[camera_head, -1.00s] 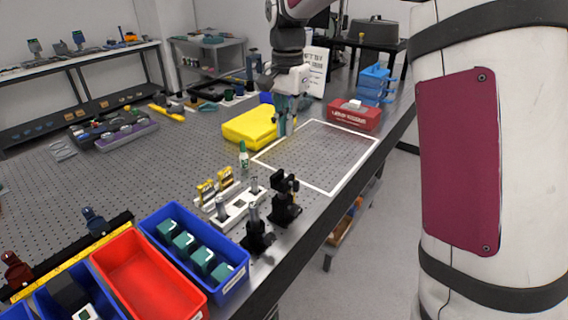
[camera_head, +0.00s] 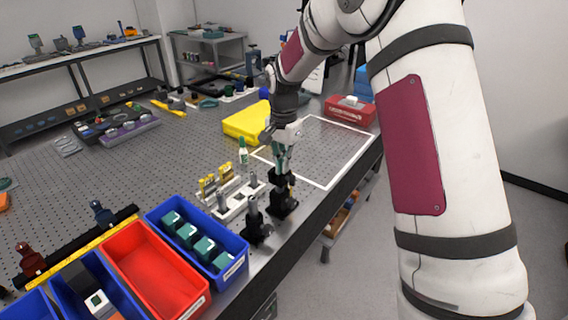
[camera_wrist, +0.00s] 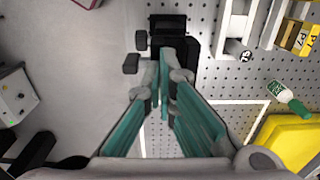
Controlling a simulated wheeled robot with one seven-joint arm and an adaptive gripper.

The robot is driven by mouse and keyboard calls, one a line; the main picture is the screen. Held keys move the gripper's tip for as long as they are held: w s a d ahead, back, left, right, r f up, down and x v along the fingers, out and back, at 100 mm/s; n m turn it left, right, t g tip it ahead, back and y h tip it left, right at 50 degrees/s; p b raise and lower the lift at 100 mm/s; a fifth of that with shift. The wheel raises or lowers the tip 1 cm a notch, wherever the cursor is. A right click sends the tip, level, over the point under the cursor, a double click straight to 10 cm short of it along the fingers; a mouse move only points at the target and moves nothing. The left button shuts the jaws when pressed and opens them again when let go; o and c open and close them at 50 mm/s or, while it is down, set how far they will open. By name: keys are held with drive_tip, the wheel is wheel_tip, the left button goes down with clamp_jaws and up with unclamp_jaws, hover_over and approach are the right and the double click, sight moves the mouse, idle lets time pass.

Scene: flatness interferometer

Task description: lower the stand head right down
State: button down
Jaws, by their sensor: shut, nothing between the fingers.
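The black stand (camera_head: 284,203) stands upright near the right edge of the perforated table, with its dark head at the top, partly hidden by my fingers. My gripper (camera_head: 281,172) points down right over the stand head, fingers shut and empty. In the wrist view, the black stand (camera_wrist: 168,22) is at the top middle, with dark knobs on its left side. My shut fingertips (camera_wrist: 164,58) reach its near edge in that view. I cannot tell whether they touch the head.
A second black stand with a grey post (camera_head: 255,230) is close in front. A white holder (camera_head: 232,200) with yellow-labelled pieces, a green bottle (camera_head: 243,152) and a yellow case (camera_head: 245,125) are nearby. Blue bin (camera_head: 233,270) and red bin (camera_head: 140,265) stand in front. The white-outlined area (camera_head: 335,145) is clear.

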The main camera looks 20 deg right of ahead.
sight(284, 176)
wheel_tip(284, 176, down, 4)
drive_tip(key=shift+f+b, duration=0.1)
drive_tip(key=shift+b, duration=0.4)
drive_tip(key=shift+s, duration=0.1)
